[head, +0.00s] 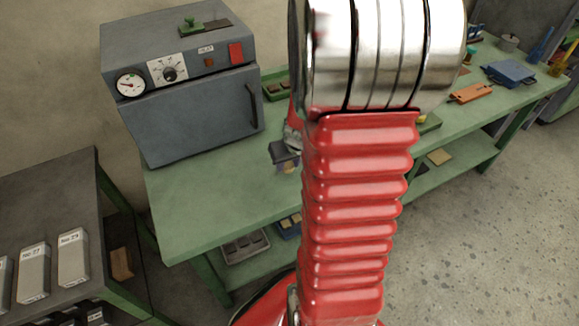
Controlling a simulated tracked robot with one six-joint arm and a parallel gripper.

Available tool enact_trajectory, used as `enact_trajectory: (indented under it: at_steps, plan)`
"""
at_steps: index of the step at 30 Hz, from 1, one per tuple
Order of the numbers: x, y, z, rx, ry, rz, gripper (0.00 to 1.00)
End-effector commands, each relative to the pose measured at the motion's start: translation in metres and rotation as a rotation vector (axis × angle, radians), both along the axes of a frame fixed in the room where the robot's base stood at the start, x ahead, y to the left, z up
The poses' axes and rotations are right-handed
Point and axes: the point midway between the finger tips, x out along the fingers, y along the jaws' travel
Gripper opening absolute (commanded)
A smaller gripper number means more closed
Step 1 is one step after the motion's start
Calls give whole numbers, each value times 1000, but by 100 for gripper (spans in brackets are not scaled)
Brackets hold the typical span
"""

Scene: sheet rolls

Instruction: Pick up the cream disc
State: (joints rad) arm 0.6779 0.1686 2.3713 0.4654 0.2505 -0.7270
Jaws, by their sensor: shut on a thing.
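My gripper (286,163) shows only in part, left of my red arm, just above the green bench. Its dark body points down and my arm covers its right side. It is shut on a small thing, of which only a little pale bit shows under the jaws. That bit is too small and too covered to tell whether it is the cream disc. I see no clear cream disc elsewhere in the head view.
A grey oven (190,125) stands on the green bench (205,200), left of my gripper. A green tray (276,86) lies behind. Further right are an orange piece (471,93) and a blue box (510,73). A dark cabinet (50,195) with labelled boxes stands left. The bench's front left is clear.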

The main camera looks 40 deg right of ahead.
Motion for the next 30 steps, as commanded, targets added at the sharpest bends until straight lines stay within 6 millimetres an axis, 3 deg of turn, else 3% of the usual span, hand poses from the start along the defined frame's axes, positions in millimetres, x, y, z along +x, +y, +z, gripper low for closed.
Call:
enact_trajectory:
  at_steps: [6,12,30]
  plan:
    - [1,-1,40,-3,-5,1,11]
    - [1,0,65,-1,-3,0,11]
    - [0,0,73,0,0,0,11]
